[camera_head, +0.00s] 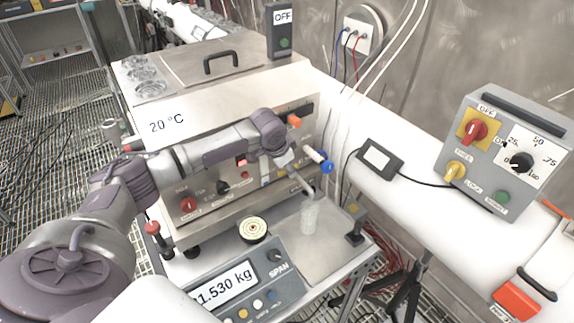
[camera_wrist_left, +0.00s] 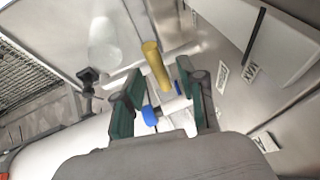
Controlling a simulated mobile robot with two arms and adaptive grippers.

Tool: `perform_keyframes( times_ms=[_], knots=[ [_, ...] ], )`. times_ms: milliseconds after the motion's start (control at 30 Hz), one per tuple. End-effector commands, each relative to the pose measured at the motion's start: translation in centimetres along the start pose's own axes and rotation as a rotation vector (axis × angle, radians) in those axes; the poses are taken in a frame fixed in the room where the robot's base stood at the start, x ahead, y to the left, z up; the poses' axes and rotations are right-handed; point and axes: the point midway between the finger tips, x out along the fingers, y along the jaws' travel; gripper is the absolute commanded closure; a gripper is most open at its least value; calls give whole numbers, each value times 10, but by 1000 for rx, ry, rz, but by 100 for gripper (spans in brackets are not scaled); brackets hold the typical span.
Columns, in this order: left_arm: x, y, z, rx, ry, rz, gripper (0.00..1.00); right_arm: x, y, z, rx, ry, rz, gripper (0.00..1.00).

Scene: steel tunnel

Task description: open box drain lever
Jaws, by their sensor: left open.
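The steel box (camera_head: 225,110) carries a "20 °C" label and a row of controls. At its right end a white fitting with a blue end (camera_head: 327,166) sticks out. My left gripper (camera_head: 305,182) is at that end, above a clear vessel (camera_head: 309,216). In the left wrist view the open green-padded fingers (camera_wrist_left: 160,100) stand either side of a yellow cylinder (camera_wrist_left: 156,66) and a blue part (camera_wrist_left: 150,116), with no clear grip on either. The clear vessel (camera_wrist_left: 103,42) lies beyond them. I cannot tell which part is the drain lever. My right gripper is not in view.
An orange-tipped part (camera_head: 294,121) juts from the box above my left gripper. A scale (camera_head: 225,287) reading 1.530 kg stands in front.

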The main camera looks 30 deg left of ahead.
Motion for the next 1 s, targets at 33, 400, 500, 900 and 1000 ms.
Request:
perform_keyframes(
  times_ms=[33,400,500,900,1000],
  knots=[
    [0,0,0,0,0,0,60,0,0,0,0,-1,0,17],
    [0,0,0,-1,0,1,100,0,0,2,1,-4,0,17],
    [0,0,0,-1,0,1,100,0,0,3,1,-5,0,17],
    [-4,4,-3,-98,-22,-36,100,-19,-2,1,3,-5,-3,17],
    [-5,7,-4,-161,-36,-62,100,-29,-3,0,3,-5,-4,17]
  ],
)
